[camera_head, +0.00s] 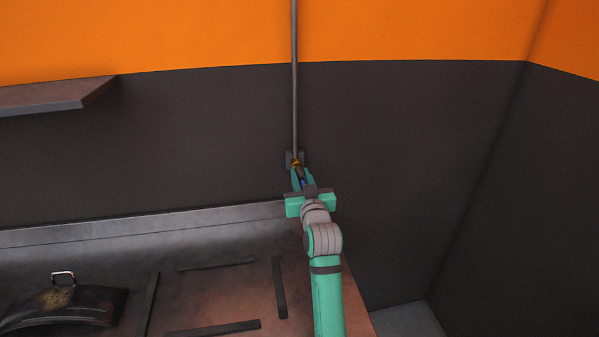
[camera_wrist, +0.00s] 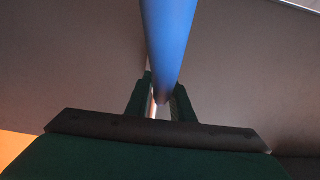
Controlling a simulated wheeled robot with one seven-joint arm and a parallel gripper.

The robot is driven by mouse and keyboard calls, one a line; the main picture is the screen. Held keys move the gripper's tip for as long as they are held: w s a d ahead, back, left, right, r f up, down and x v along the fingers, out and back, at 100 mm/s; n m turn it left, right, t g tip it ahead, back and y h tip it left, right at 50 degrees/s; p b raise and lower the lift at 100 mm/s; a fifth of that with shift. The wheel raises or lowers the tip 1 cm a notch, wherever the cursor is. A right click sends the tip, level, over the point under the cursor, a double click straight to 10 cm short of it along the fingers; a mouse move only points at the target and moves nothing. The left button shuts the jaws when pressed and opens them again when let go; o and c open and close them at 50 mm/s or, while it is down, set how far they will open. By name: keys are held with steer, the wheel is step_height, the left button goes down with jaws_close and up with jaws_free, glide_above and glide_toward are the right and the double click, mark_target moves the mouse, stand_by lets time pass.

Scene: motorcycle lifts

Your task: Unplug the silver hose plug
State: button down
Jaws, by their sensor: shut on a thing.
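My gripper (camera_head: 302,178) is at the dark wall, just below a small brass-coloured fitting (camera_head: 296,162) at the lower end of a thin vertical pipe. In the wrist view its two fingers (camera_wrist: 162,98) are closed around a narrow silver piece (camera_wrist: 154,106), which I take to be the hose plug. A blue hose (camera_wrist: 169,40) runs from there towards the wrist camera and covers part of the plug. In the head view only a speck of blue shows between the fingers. Whether the plug is still seated in the fitting cannot be told.
The grey vertical pipe (camera_head: 295,90) runs up the wall above the fitting. A workbench (camera_head: 215,290) lies below left, with dark strips and a dark curved object (camera_head: 62,306) with a metal loop. A shelf (camera_head: 55,97) is at upper left. Right of my arm is open.

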mark_target(302, 182)
steer(key=shift+s+d, duration=0.25)
steer(key=shift+s, duration=0.8)
steer(key=shift+s+d, duration=0.2)
steer(key=shift+s, duration=0.8)
steer(key=shift+a, duration=0.15)
